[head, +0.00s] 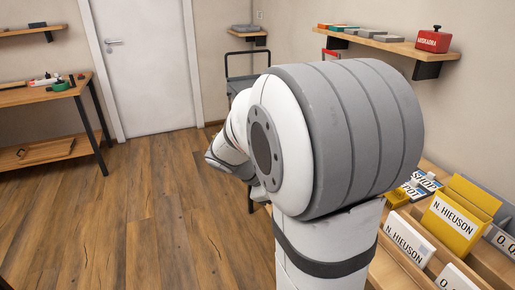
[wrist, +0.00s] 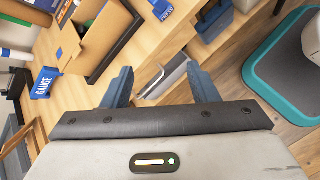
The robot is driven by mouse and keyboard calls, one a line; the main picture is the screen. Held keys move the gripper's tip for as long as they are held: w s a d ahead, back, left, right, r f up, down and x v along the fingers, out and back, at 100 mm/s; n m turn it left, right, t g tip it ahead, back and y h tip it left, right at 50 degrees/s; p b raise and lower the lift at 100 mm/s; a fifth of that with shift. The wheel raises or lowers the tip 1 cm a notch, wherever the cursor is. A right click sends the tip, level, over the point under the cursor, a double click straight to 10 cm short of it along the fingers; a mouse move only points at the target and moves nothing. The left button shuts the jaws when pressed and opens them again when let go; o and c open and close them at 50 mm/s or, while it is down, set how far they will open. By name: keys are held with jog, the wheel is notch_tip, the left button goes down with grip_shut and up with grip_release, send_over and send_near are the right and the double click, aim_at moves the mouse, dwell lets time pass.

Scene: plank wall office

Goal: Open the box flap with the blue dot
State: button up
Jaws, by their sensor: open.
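In the wrist view, my gripper (wrist: 159,70) has its two blue-grey fingers spread apart, with nothing held between them. A brown cardboard-coloured box (wrist: 100,38) with a dark edge is on the wooden desk at upper left, beyond the left finger and apart from it. A small blue mark shows at the box's left side; I cannot tell whether it is the flap's dot. The state of the flaps is unclear at this angle. In the head view my arm fills the middle, and neither the box nor my gripper can be made out.
In the wrist view, a blue GAUGE holder (wrist: 45,83) stands left of the box, and a grey item (wrist: 166,76) lies beyond the fingers. Yellow N. HIEUSON files (head: 455,215) stand at right in the head view. Floor (head: 150,240) is free at left.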

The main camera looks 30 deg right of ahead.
jog(key=w+d+f+n+h+b, duration=0.3)
jog(key=w+d+n+h, duration=0.1)
jog(key=w+d, duration=0.25)
jog(key=w+d+f+n+h+b, duration=0.35)
jog(key=w+d+n+h, duration=0.2)
jog(key=d, duration=0.95)
jog(key=shift+s+d+m+y, duration=0.15)
jog(key=shift+s+m+y, duration=0.05)
jog(key=shift+m+y, duration=0.15)
jog(key=shift+c, duration=0.4)
